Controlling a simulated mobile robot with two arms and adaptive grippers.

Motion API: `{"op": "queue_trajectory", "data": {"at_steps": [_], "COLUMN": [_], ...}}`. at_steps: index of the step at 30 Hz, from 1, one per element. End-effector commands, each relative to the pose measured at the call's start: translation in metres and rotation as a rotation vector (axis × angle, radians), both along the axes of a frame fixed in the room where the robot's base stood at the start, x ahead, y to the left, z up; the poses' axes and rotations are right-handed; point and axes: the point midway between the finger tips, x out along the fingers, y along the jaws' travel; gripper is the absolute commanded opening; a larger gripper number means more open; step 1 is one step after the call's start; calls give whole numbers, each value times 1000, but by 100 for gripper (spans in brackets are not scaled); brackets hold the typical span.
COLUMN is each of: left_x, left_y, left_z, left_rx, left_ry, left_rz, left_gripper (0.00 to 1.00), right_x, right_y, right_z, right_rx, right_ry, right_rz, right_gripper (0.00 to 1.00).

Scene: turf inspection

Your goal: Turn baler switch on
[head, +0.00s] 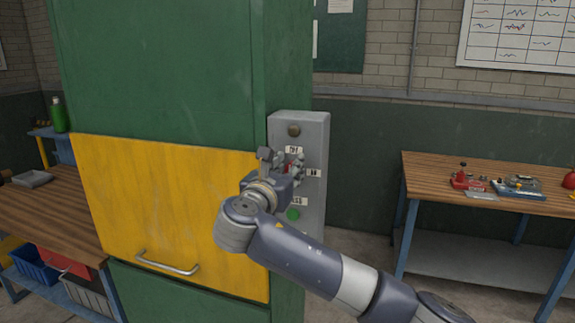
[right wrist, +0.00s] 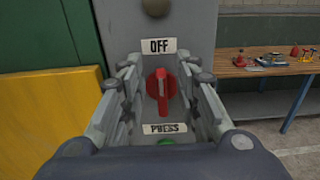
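The baler switch is a red rotary knob (right wrist: 161,90) on a grey control box (head: 313,135). In the right wrist view its handle stands vertical, in line with the OFF label (right wrist: 158,46) above it. The PRESS label (right wrist: 165,128) is below it. In the head view the ON label (head: 313,173) is to the right of the knob, which is mostly hidden by my gripper. My right gripper (head: 282,161) is in front of the box, open, with one finger on each side of the knob. Contact between fingers and knob is not visible. My left gripper is out of view.
A green button (head: 293,214) sits low on the box, and a brownish round knob (head: 293,130) near its top. The green baler (head: 160,65) with a yellow door (head: 165,205) stands left of the box. A wooden bench (head: 450,170) is at right, another (head: 45,205) at left.

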Motion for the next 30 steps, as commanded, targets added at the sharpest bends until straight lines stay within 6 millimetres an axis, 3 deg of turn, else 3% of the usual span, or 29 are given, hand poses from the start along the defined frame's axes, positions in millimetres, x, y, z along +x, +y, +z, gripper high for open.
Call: {"op": "queue_trajectory", "data": {"at_steps": [4,8,9,22,30], "left_x": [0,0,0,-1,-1], "left_y": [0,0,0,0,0], "left_z": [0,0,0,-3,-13], "left_rx": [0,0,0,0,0], "left_ry": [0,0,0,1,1], "left_rz": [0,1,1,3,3], "left_gripper": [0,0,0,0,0], "right_x": [0,0,0,-1,-2], "right_y": [0,0,0,-1,-5], "right_z": [0,0,0,-1,-3], "right_rx": [0,0,0,36,193], "right_ry": [0,0,0,-12,-62], "right_rz": [0,-1,-1,0,0], "right_gripper": [30,3,0,0,0]}}
